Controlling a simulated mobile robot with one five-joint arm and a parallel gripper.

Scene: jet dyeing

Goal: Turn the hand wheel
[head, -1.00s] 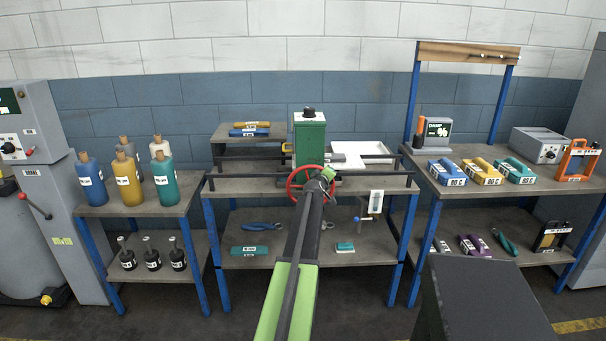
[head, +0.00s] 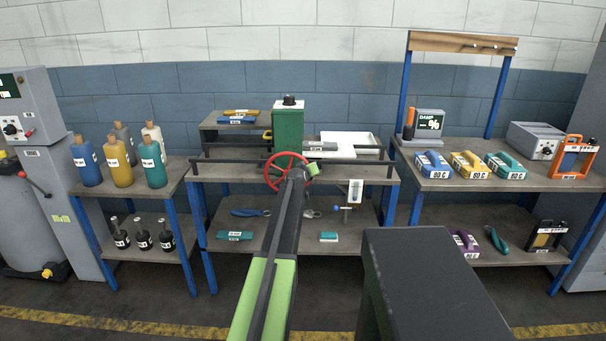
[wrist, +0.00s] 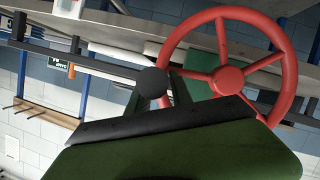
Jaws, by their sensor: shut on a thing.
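The red hand wheel (head: 271,163) is on the front of the dark green box (head: 288,131) on the middle table. Its rim and spokes also show in the wrist view (wrist: 222,78). My gripper (head: 301,171) is at the right side of the wheel in the head view, shut on the wheel. The arm reaches up to it from the front and covers the wheel's lower right part. The fingertips are too small in the head view to make out how they sit on the rim.
A dark rail (head: 235,160) runs along the table front near the wheel. A white tray (head: 350,139) lies to the right. Bottles (head: 122,173) stand on the left table, handled blocks (head: 468,164) on the right one. Bare floor shows in front.

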